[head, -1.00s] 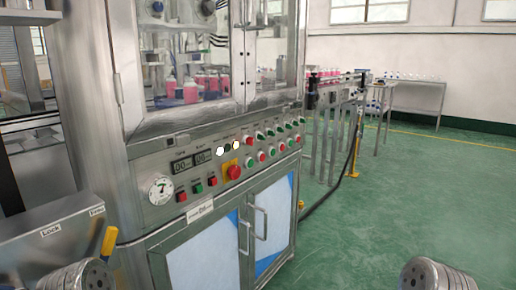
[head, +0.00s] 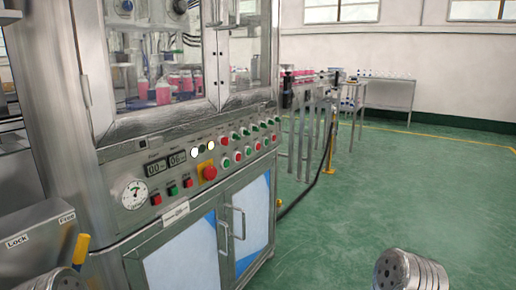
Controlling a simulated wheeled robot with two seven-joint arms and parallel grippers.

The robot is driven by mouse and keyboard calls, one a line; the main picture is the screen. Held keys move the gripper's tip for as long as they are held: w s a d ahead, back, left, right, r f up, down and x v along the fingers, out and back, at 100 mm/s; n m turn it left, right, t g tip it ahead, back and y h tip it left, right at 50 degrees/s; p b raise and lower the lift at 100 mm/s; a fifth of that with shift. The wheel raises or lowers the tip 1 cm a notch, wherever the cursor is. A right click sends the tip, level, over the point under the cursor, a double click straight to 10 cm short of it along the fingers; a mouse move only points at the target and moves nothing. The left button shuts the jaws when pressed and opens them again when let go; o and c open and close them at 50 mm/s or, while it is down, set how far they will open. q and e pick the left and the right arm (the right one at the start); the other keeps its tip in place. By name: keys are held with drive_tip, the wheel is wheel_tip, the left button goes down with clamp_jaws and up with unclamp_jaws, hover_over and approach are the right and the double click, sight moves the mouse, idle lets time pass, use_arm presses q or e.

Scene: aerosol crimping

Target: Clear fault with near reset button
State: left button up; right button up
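The crimping machine's control panel (head: 199,161) fills the left middle of the head view. It carries a round gauge (head: 135,194), two digital displays (head: 165,163) and a red emergency stop button (head: 210,173) on a yellow plate. Small red and green buttons (head: 172,190) sit in a row below the displays. More red and green buttons (head: 246,137) run in two rows to the right. Two white lamps (head: 203,151) are lit above the emergency stop. I cannot read which button is the reset. Neither gripper is in view; a grey cylindrical arm part of mine shows at the bottom right.
A grey box labelled Lock (head: 30,238) with a yellow handle (head: 81,249) stands at the lower left. Cabinet doors (head: 185,256) with handles lie below the panel. A conveyor (head: 312,85) with bottles runs behind. Green floor (head: 420,190) is open on the right.

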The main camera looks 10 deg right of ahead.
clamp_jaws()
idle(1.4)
